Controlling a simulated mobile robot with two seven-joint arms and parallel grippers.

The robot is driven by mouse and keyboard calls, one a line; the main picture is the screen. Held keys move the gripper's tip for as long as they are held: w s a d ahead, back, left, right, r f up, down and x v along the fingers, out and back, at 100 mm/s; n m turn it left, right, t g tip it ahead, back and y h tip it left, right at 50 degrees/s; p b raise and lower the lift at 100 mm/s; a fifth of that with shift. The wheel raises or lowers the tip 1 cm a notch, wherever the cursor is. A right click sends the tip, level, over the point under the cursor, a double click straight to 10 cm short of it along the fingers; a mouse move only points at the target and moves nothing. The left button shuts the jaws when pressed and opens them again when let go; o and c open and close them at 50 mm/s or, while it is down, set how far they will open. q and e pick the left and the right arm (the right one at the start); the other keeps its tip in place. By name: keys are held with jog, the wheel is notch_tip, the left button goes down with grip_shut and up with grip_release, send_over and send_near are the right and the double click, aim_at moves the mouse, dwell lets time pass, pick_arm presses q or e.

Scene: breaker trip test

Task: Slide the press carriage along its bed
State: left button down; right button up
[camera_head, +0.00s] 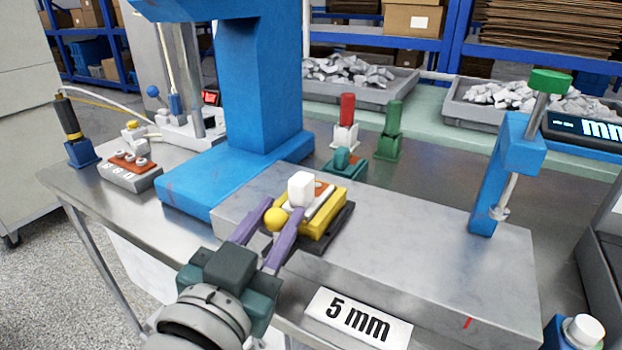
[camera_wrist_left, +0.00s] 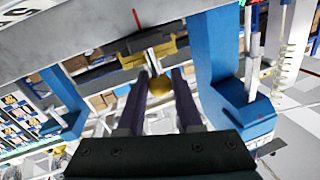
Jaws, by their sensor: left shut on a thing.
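The press carriage (camera_head: 324,217) is a yellow block with a white piece on top, sitting on a dark plate on the grey bed (camera_head: 430,250). A round yellow knob (camera_head: 276,218) sticks out of its near side. My left gripper (camera_head: 278,217) is shut on the knob, with a purple finger on each side of it. In the left wrist view the knob (camera_wrist_left: 161,87) sits between the fingertips, with the yellow carriage (camera_wrist_left: 150,55) just beyond. The blue press frame (camera_head: 265,90) rises behind and left of the carriage. My right gripper is not seen.
A blue clamp post with a green knob (camera_head: 550,82) stands at the bed's right part. A red mark (camera_head: 468,323) and a "5 mm" plate (camera_head: 358,317) are on the bed's near side. Red (camera_head: 346,110) and green (camera_head: 389,130) handles stand behind. The bed right of the carriage is clear up to the post.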

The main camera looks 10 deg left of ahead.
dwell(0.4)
pick_arm(q)
jog(key=c, duration=0.6)
grip_release()
jog(key=s, duration=0.3)
jog(key=s+a, duration=0.1)
jog(key=s, duration=0.2)
jog(key=s+p, duration=0.1)
jog(key=s, duration=0.3)
jog(key=shift+a, duration=0.25)
jog(key=shift+w, duration=0.1)
